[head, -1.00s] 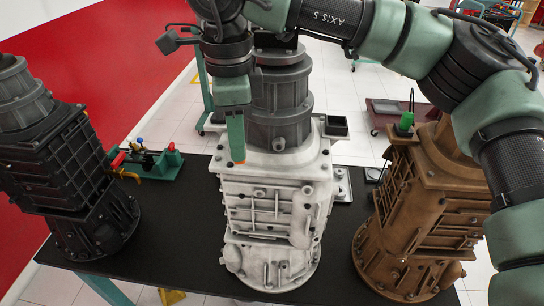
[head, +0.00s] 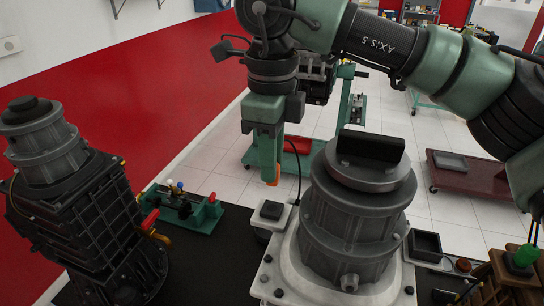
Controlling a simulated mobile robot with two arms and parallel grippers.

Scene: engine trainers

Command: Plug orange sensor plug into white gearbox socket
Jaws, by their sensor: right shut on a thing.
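My right gripper (head: 269,160) hangs fingers down near the middle of the head view, to the left of the white gearbox's grey housing. It is shut on the orange sensor plug (head: 273,177), of which only a small orange tip shows below the fingers. The white gearbox (head: 283,271) stands at the centre front with a grey cylindrical housing (head: 355,222) on top. A small block with a dark top (head: 270,212) sits at its back left corner, below the plug and apart from it. I cannot tell whether this is the socket. My left gripper is not in view.
A black gearbox (head: 80,215) stands at the left. A brown gearbox (head: 500,285) with a green plug (head: 526,256) is at the lower right. A green fixture with a red handle (head: 180,205) lies at the back left. A thin dark cable (head: 298,172) hangs near the gripper.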

